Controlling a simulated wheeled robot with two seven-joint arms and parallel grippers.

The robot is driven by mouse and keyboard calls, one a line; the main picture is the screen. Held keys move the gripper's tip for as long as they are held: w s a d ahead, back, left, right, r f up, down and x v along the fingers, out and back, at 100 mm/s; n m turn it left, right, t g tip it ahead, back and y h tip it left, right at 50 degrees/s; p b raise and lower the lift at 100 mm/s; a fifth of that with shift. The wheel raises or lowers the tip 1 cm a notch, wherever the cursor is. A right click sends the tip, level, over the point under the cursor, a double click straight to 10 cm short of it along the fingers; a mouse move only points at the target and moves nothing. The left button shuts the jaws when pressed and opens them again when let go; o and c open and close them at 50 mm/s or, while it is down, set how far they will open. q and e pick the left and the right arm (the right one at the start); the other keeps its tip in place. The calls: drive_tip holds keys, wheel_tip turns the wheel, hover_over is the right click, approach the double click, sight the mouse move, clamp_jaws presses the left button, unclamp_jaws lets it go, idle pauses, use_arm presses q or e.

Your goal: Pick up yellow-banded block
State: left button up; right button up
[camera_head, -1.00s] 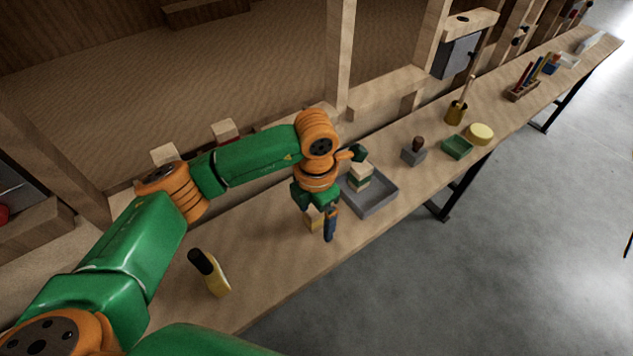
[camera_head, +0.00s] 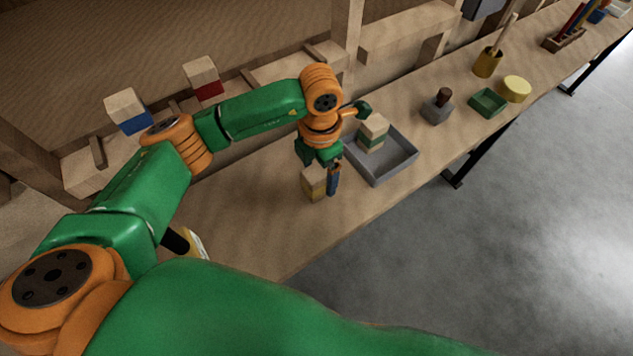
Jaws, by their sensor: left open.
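The yellow-banded block (camera_head: 314,187) is a pale wooden block with a yellowish band, standing on the workbench just left of the grey tray. My left gripper (camera_head: 322,178) is over it, pointing down and open. One dark finger shows close along the block's right side. The other finger is hidden, and I cannot tell whether either touches the block. The gripper body covers part of the block's top. My right gripper is not in view.
The grey tray (camera_head: 400,165) holds a green-banded block (camera_head: 373,130). A blue-banded block (camera_head: 127,110) and a red-banded block (camera_head: 203,78) stand behind my arm. A stamp-like tool (camera_head: 438,108) and green box (camera_head: 487,104) stand beyond the tray. The bench (camera_head: 270,230) is clear in front.

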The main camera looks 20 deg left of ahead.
use_arm(q)
drive_tip(key=f, duration=0.3)
drive_tip(key=f+p, duration=0.1)
drive_tip(key=shift+s+a+f, duration=0.1)
drive_tip(key=shift+a+f, duration=0.15)
drive_tip(key=shift+a, duration=0.05)
drive_tip(key=shift+f, duration=0.45)
clamp_jaws()
